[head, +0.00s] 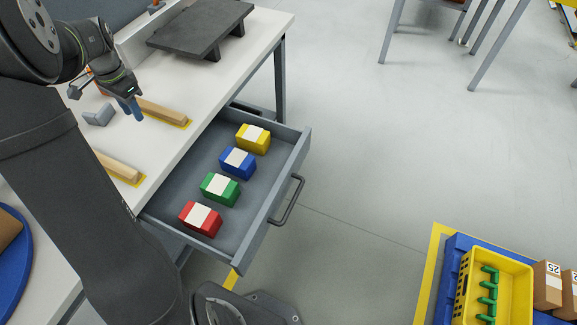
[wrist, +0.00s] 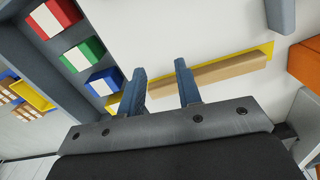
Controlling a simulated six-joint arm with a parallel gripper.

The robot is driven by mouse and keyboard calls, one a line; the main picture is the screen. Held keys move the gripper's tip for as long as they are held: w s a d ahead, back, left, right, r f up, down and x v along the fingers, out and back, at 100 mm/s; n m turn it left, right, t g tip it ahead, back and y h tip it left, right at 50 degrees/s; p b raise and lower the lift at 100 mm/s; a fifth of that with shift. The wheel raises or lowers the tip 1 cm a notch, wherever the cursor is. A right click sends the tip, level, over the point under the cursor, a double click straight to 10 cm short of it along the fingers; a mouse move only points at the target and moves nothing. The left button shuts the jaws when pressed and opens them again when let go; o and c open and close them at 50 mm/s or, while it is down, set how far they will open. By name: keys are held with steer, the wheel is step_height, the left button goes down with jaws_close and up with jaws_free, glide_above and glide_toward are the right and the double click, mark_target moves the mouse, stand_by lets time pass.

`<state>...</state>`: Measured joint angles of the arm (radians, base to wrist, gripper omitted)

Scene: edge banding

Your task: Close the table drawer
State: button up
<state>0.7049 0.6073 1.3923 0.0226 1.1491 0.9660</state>
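The grey table drawer (head: 257,229) is pulled out from under the white table top (head: 213,92) in the head view. Its dark bar handle (head: 289,201) is on the front panel, facing right. Inside are a yellow block (head: 253,138), a blue block (head: 237,163), a green block (head: 220,189) and a red block (head: 200,219), each with a white label. My gripper (head: 132,108) is above the table top, left of the drawer and away from the handle. In the wrist view its two blue fingers (wrist: 160,88) are apart with nothing held between them.
Wooden strips (head: 163,112) lie on yellow-marked spots on the table, beside a small grey bracket (head: 99,115). A dark raised plate (head: 203,27) stands at the back. The floor right of the drawer is clear up to a yellow crate (head: 466,288) on a blue base.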

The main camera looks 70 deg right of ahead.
steer(key=s+d+m, duration=0.1)
steer(key=s+d, duration=0.2)
steer(key=s+d+f+m+y, duration=0.1)
steer(key=s+d, duration=0.2)
steer(key=s, duration=0.1)
steer(key=s+d+m+t, duration=0.1)
steer(key=s+d+m, duration=0.1)
steer(key=s+d, duration=0.1)
steer(key=shift+s+d+f+y, duration=0.15)
steer(key=shift+s+f+y, duration=0.1)
steer(key=shift+s+y, duration=0.2)
jaws_close()
steer(key=m+t, duration=0.5)
steer(key=m, duration=0.4)
glide_above(301, 161)
steer(key=s+r+m+t+h, duration=0.1)
steer(key=s+m+t+h, duration=0.2)
steer(key=s, duration=1.1)
step_height(301, 161, down, 14)
steer(key=shift+m+y, duration=0.4)
steer(key=shift+y, duration=0.05)
steer(key=shift+w+a+r+x, duration=0.1)
steer(key=shift+w+r+x, duration=0.2)
steer(key=shift+x, duration=1.85)
steer(key=shift+w+a+r+x, duration=0.1)
steer(key=shift+w+r+x, duration=0.2)
steer(key=shift+x, duration=1.85)
steer(key=shift+w+r+x, duration=0.35)
steer(key=shift+x, duration=1.8)
